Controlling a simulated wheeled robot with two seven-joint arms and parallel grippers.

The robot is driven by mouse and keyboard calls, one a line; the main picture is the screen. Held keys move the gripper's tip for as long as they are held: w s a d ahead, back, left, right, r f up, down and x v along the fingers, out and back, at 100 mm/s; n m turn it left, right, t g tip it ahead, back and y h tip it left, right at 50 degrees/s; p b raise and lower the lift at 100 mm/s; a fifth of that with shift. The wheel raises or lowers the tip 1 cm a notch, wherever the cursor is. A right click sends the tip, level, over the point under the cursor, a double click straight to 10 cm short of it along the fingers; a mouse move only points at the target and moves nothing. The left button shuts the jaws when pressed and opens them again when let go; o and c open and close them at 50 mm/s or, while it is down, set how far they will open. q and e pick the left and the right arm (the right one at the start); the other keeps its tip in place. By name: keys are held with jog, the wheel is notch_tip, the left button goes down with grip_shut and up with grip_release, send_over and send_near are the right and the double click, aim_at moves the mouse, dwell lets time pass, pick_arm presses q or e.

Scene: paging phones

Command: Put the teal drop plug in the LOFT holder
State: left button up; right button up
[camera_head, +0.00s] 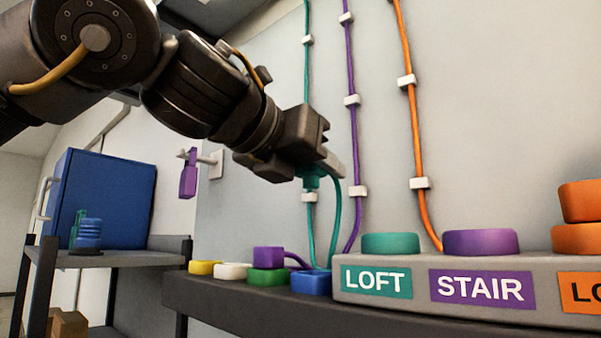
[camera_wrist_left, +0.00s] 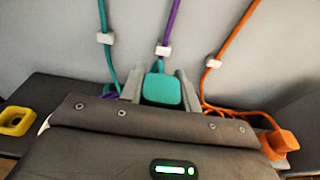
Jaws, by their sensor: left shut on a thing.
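The teal plug (camera_head: 311,180) is in my left gripper (camera_head: 325,168), whose fingers close on it in the air in front of the wall. It also shows between the two fingertips in the left wrist view (camera_wrist_left: 163,90). A teal cord (camera_head: 336,220) loops down from it. The LOFT label (camera_head: 375,281) is on the front of a grey bank (camera_head: 455,264), with a low teal rounded piece (camera_head: 390,243) on top above it. The gripper is left of and above that piece, apart from it. My right gripper is not in view.
A purple piece (camera_head: 453,242) sits above the STAIR label; orange pieces (camera_head: 580,235) are stacked at right. Left of the bank are yellow (camera_head: 204,267), white (camera_head: 232,271) and blue (camera_head: 310,282) blocks, and a purple plug (camera_head: 268,257) on a green block (camera_head: 267,276). Cords run down the wall.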

pick_arm(q)
jog(key=shift+s+d, duration=1.1)
jog(key=shift+d, duration=0.2)
jog(key=shift+s+d, duration=1.05)
jog(key=shift+d, duration=0.25)
jog(key=shift+s+d, duration=1.1)
jog(key=shift+d, duration=0.2)
